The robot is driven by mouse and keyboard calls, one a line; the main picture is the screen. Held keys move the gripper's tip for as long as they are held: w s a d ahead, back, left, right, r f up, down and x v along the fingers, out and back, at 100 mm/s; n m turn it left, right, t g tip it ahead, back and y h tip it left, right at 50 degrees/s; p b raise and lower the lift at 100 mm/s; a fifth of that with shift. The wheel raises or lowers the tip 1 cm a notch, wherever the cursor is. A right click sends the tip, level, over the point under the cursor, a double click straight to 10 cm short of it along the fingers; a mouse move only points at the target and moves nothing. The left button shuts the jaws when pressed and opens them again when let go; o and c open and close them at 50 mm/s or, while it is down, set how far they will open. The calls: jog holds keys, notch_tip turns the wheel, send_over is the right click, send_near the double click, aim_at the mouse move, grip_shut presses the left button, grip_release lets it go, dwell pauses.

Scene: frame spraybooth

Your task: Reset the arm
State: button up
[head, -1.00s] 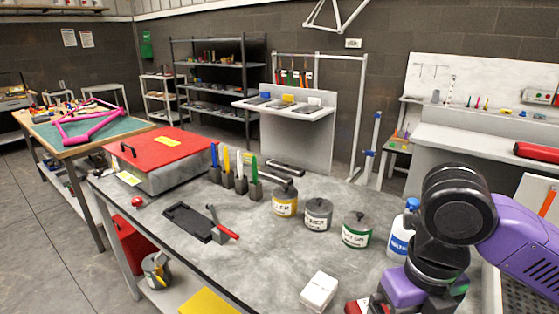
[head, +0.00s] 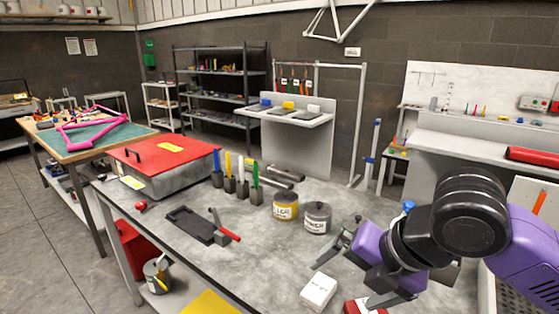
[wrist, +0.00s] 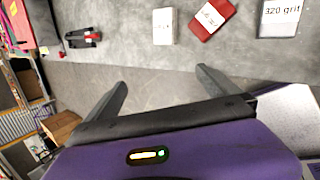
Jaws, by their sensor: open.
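My gripper (head: 343,286) is open and empty above the grey workbench (head: 260,262), on the right side of the head view. My arm hides the green-labelled pot and most of the blue-topped bottle (head: 408,206).
A yellow-labelled pot (head: 285,205) and a grey pot (head: 317,217) stand beyond my gripper. Farther left are coloured-handled tools in holders (head: 237,185), a black tray (head: 192,224), a red-handled tool (head: 226,230) and a red-lidded case (head: 160,170). The bench middle is clear.

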jog(key=w+a+r+m+t+y, duration=0.2)
jog(key=a+r+m+t+y, duration=0.3)
jog(key=r, duration=0.3)
jog(key=w+a+r+m+t+y, duration=0.25)
jog(key=r+m+t, duration=0.25)
jog(key=r+m, duration=0.3)
jog(key=s+d+f+m+t+h, duration=0.25)
jog(key=d+m+t+h, duration=0.2)
jog(key=m, duration=0.35)
jog(key=s+d+f+m+t+h, duration=0.2)
jog(key=s+d+m+t+h, duration=0.3)
jog(key=m, duration=0.4)
jog(key=s+d+f+m+g+h, duration=0.3)
jog(key=s+d+f+m+h, duration=0.15)
jog(key=s+f, duration=0.4)
jog(key=s+f+n+g+y, duration=0.1)
jog(key=s+f+n+g, duration=0.1)
jog(key=s+f, duration=0.6)
jog(key=s+d+f+n+g+y, duration=0.1)
jog(key=s+f+g, duration=0.3)
jog(key=s, duration=1.2)
notch_tip(320, 180, down, 5)
jog(key=shift+s+d+r+n, duration=0.2)
jog(key=shift+s+d+n, duration=0.05)
jog(key=shift+s+n, duration=0.1)
